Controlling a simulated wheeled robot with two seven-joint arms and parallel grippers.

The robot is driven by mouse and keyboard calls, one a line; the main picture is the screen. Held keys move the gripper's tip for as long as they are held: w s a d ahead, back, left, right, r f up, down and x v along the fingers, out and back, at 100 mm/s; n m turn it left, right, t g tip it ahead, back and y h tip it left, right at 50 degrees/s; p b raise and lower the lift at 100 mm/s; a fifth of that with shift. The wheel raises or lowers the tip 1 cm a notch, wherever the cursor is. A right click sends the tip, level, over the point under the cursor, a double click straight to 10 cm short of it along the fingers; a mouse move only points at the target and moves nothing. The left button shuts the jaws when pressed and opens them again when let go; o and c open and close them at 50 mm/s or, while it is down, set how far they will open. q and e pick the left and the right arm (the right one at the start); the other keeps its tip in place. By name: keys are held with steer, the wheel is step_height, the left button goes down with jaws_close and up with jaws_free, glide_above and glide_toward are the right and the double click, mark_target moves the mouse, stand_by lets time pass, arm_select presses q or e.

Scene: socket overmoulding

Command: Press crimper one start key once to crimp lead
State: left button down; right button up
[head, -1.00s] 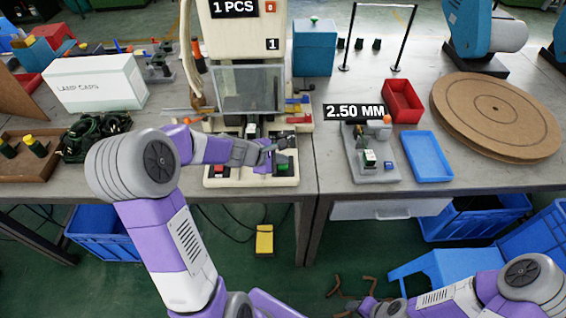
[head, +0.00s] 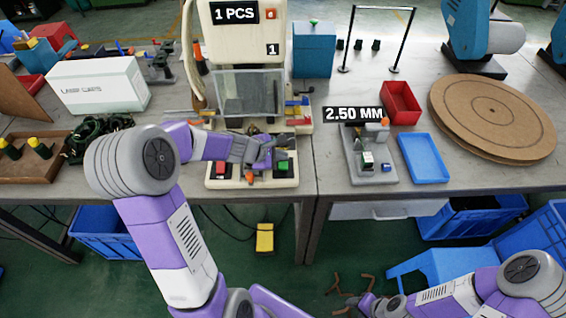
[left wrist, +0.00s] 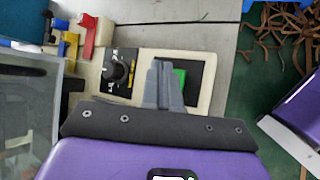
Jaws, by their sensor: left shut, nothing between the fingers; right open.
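Crimper one (head: 235,45) is the cream machine with the "1 PCS" and "1" labels and a clear guard. Its base carries a red key (head: 221,169) on the left and the green start key (head: 281,167) on the right. My left gripper (head: 275,146) is shut and empty over the base, close to the green key. In the left wrist view the shut fingers (left wrist: 163,82) partly cover the green key (left wrist: 180,77); I cannot tell whether they touch it. I cannot make out a lead. My right gripper (head: 358,301) is open, low in front of the table.
A black round knob (left wrist: 117,72) stands on the base beside the fingers. The clear guard (head: 248,92) rises behind my left gripper. To the right are a grey gauge stand (head: 357,172), a blue tray (head: 424,157) and a red bin (head: 401,102). A yellow pedal (head: 265,238) lies on the floor.

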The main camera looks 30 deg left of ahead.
mark_target(281, 167)
arm_select(q)
step_height(281, 167, up, 4)
steer(key=p, duration=0.3)
steer(key=shift+f, duration=0.1)
stand_by(0.6)
